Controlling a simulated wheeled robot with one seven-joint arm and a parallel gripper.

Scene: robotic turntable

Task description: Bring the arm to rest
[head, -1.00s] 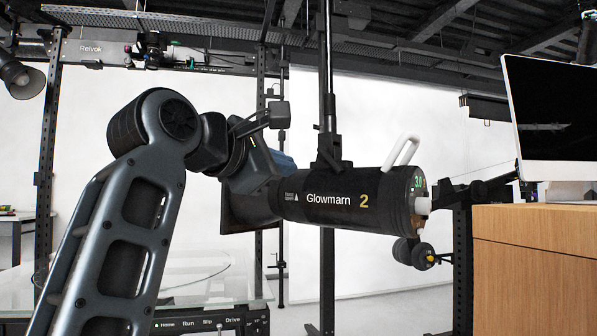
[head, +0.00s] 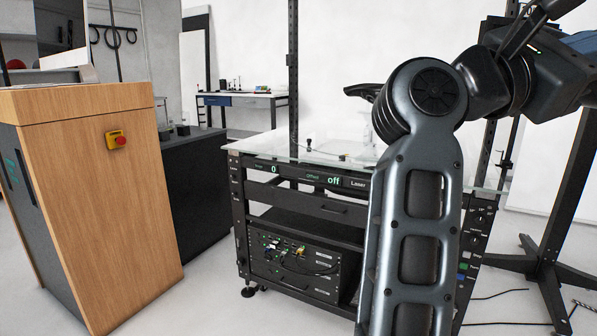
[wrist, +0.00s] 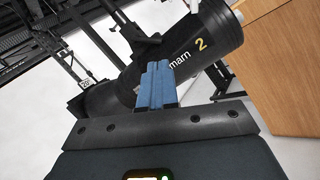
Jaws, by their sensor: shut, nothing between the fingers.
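My gripper shows in the wrist view, its blue fingers (wrist: 157,86) pressed together with nothing between them. Beyond the fingertips is a black cylinder marked "2" (wrist: 215,32); I cannot tell the exact gap between them. In the head view my dark grey arm (head: 420,190) rises on the right and bends at a round joint. Its forearm runs to the upper right edge, so the fingertips are outside that view.
A black equipment rack (head: 262,215) with a glass top stands behind my arm. A wooden cabinet (head: 90,200) with a red stop button (head: 120,141) stands at the left. A dark stand (head: 545,255) is at the right. Pale floor lies between cabinet and rack.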

